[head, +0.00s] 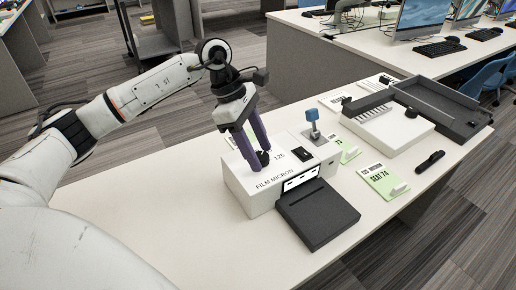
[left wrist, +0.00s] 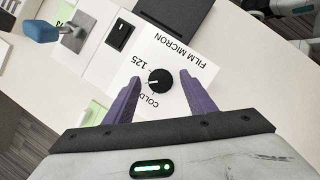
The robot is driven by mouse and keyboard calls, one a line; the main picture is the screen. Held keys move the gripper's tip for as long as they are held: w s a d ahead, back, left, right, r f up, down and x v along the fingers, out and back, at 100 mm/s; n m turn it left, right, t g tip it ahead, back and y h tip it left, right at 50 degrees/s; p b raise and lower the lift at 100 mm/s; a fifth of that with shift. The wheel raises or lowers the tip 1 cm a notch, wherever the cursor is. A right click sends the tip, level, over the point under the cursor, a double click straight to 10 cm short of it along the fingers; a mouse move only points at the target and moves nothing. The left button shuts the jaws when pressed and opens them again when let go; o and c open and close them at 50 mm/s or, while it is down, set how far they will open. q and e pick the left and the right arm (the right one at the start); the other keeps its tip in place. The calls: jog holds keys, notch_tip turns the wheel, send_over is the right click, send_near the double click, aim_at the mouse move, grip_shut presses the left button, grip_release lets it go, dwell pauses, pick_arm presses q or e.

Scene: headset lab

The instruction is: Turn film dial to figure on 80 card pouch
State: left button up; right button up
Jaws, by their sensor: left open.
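The film dial is a round black knob (left wrist: 160,79) with a white pointer mark, on the top of a white machine (head: 250,196) labelled FILM MICRON. In the left wrist view the pointer is toward the picture's left, between the printed 125 and COLD. The knob also shows in the head view (head: 263,158), partly hidden by a finger. My left gripper (head: 258,150) points down at it with purple fingers apart on either side; in the left wrist view the gripper (left wrist: 158,95) shows a gap around the knob. A green-and-white card pouch (head: 383,181) lies right of the machine; its film figure is unreadable.
A black rocker switch (head: 302,154) and a blue-topped lever (head: 312,125) sit beside the dial. A dark tray (head: 318,215) is at the machine's front. A black pen (head: 430,161), more cards and a grey-and-white device (head: 388,128) lie right. The table's left is clear.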

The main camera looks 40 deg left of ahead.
pick_arm(q)
jog(key=v, duration=1)
jog(key=shift+s+a, duration=0.1)
dwell(0.4)
